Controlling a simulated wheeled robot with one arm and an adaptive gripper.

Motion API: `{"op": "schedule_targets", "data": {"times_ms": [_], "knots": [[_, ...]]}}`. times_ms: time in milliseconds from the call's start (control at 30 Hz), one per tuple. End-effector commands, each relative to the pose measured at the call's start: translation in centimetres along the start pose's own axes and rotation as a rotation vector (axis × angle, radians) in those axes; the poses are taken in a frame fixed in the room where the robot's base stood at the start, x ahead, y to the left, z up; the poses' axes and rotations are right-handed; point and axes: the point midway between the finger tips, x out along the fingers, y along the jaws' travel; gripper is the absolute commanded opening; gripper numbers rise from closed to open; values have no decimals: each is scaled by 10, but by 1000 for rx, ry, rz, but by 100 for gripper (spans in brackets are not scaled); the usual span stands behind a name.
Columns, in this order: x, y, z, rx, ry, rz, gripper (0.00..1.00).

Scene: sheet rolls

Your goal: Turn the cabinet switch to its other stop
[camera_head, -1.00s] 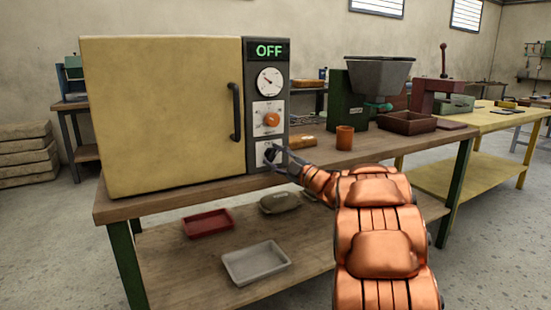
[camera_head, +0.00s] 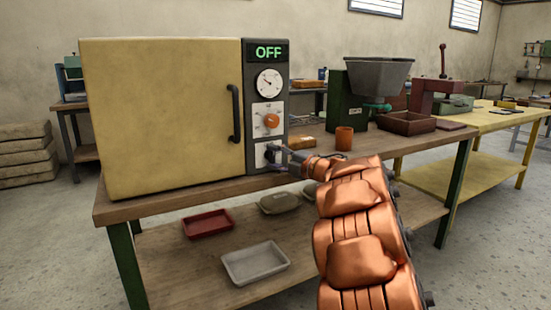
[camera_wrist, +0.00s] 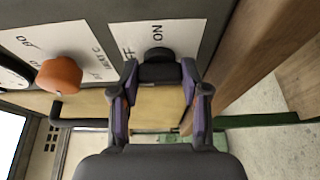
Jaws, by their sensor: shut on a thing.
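The cabinet (camera_head: 165,110) is a yellow oven-like box with a grey control panel on its right side. Its display (camera_head: 268,52) reads OFF in green. The black switch knob (camera_wrist: 160,70) sits on a white plate (camera_wrist: 172,34) low on the panel, and the word ON shows beside it in the wrist view. My gripper (camera_wrist: 160,84) is shut on the knob, with one finger on each side. In the head view, my gripper (camera_head: 274,152) hides most of the knob.
An orange dial (camera_head: 271,120) and a round gauge (camera_head: 269,83) sit above the switch. An orange cup (camera_head: 344,138) and a green machine (camera_head: 346,102) stand on the bench to the right. Trays (camera_head: 256,263) lie on the lower shelf.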

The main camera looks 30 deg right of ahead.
Motion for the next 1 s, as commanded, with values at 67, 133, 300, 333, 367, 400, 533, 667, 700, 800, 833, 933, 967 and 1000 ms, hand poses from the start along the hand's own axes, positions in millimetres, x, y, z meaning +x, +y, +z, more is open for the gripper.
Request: {"op": "schedule_targets", "data": {"times_ms": [67,133,300,333,367,400,533,667,700,800,833,933,967,1000], "knots": [[1,-2,-1,-3,4,-5,11],[1,-2,-1,-4,4,-5,11],[1,-2,-1,-3,4,-5,11],[1,-2,-1,-3,4,-5,11],[1,-2,-1,-3,4,-4,11],[1,-2,-1,-3,4,-4,49],[0,-1,-1,-3,3,-3,62],[0,-1,-1,-3,2,-2,71],[0,-1,-1,-3,2,-2,71],[0,0,0,-3,1,-2,71],[0,0,0,-3,1,-2,71],[-1,0,0,-3,1,-1,71],[-2,0,0,-3,0,-1,71],[-4,0,0,-2,0,-1,71]]}}
